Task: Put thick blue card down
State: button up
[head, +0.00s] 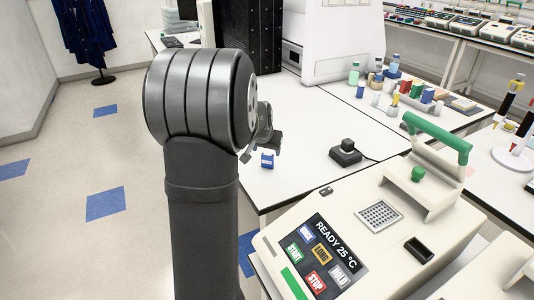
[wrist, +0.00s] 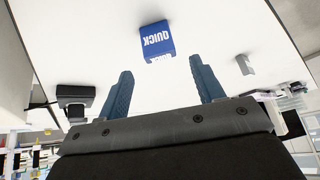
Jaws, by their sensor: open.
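The thick blue card (head: 267,160) is a small blue block on the white bench top, near the bench's left edge in the head view. In the wrist view the card (wrist: 156,41) shows the word QUICK in white and sits just beyond the fingertips, between their lines. My gripper (wrist: 163,82) is open, with a dark blue finger on each side and nothing between them. A gap shows between the fingers and the card. In the head view my gripper (head: 268,142) is partly hidden behind my arm, just above the card.
A black device with a knob (head: 346,152) stands right of the card. A cream thermal cycler (head: 370,225) reading READY 25 °C, with a green-handled lid (head: 437,137), is in front. Bottles and coloured blocks (head: 400,90) stand at the back right.

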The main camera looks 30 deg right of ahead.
aim_at(267, 156)
jog(key=v, duration=0.7)
jog(key=shift+s+r, duration=0.2)
jog(key=shift+r, duration=0.1)
jog(key=shift+a, duration=0.15)
jog(key=x, duration=1.2)
jog(key=shift+w+r, duration=0.15)
jog(key=shift+r, duration=1.2)
jog(key=shift+f, duration=0.1)
